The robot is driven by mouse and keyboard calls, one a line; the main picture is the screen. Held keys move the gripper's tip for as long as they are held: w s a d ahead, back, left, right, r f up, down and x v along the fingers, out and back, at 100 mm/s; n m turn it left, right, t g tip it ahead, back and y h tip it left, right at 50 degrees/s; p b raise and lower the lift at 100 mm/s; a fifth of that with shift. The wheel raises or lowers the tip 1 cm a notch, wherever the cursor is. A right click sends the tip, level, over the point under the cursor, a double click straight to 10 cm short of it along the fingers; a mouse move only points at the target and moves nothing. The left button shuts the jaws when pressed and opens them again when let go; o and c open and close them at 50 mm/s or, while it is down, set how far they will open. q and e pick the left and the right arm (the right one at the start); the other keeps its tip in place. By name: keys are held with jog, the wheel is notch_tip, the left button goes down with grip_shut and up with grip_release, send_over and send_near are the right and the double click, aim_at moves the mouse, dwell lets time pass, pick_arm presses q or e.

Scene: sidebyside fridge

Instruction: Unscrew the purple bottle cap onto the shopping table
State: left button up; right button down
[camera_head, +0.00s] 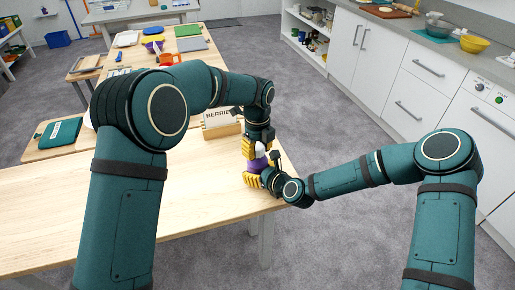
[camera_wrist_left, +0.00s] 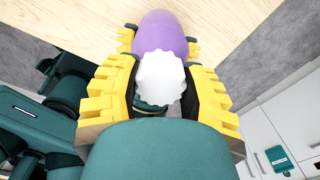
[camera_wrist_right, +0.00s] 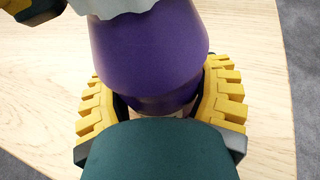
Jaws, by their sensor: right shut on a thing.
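The purple bottle (camera_head: 260,152) stands upright near the shopping table's right edge, mostly hidden by my grippers in the head view. Its purple body (camera_wrist_right: 150,55) fills the middle of the right wrist view. Its white ridged cap (camera_wrist_left: 161,78) is on top in the left wrist view. My right gripper (camera_head: 257,178) is shut on the bottle low on its body, with yellow fingers on both sides. My left gripper (camera_head: 257,143) is above it, pointing down. Its fingers are apart, one on each side of the cap; small gaps seem to show.
The light wood shopping table (camera_head: 110,215) has wide bare space left of the bottle. A teal item (camera_head: 60,132) lies on a board at left. White cabinets (camera_head: 360,50) stand right.

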pick_arm(q)
grip_shut()
jog(key=n, duration=0.5)
jog(key=shift+n, duration=0.4)
jog(key=n, duration=0.3)
jog(key=shift+n, duration=0.3)
jog(key=n, duration=0.4)
jog(key=o, duration=1)
grip_release()
jog(key=shift+o, duration=0.2)
jog(key=shift+r, duration=0.1)
